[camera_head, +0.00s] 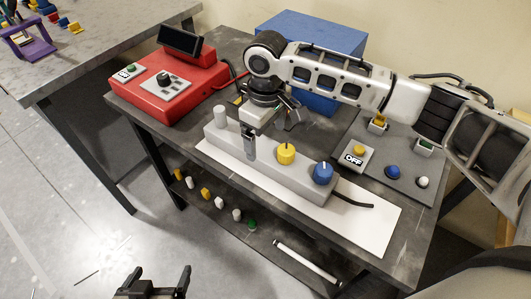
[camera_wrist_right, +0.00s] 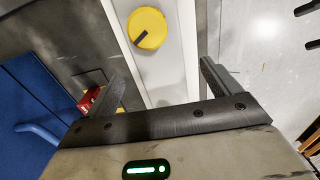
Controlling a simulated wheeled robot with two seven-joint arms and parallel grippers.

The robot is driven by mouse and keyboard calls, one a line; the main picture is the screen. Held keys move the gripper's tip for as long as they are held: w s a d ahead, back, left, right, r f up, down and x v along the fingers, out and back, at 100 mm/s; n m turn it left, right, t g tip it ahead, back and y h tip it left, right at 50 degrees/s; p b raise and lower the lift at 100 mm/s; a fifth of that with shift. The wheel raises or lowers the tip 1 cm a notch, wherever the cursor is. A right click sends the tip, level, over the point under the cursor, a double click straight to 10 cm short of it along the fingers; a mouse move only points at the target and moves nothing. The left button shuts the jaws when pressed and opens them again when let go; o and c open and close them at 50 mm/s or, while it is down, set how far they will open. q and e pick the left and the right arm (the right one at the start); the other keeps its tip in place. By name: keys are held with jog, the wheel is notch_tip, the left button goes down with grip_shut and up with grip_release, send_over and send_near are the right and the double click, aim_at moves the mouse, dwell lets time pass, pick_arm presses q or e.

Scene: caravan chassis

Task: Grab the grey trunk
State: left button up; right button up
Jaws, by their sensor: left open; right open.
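The grey trunk (camera_head: 262,165), as I read it, is the long box-shaped block lying on a white board. It carries a light grey peg (camera_head: 221,117) at its left end, then a yellow knob (camera_head: 286,153) and a blue knob (camera_head: 323,172). My right gripper (camera_head: 250,140) is open over the block between the peg and the yellow knob. In the right wrist view the open fingers (camera_wrist_right: 157,75) lie either side of the block; contact is unclear. My left gripper (camera_head: 153,275) is open and empty at the bottom.
A red control box (camera_head: 170,87) stands at the table's far left. A blue box (camera_head: 312,40) is behind my right arm. A panel with an OFF button (camera_head: 354,158) lies on the right. A lower shelf (camera_head: 225,222) holds several small pegs and a white tube (camera_head: 308,263).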

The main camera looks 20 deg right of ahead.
aim_at(265, 148)
notch_tip(265, 148, down, 5)
jog(key=shift+w+f, duration=0.1)
jog(key=shift+f, duration=0.05)
jog(key=shift+c, duration=0.3)
jog(key=c, duration=1.4)
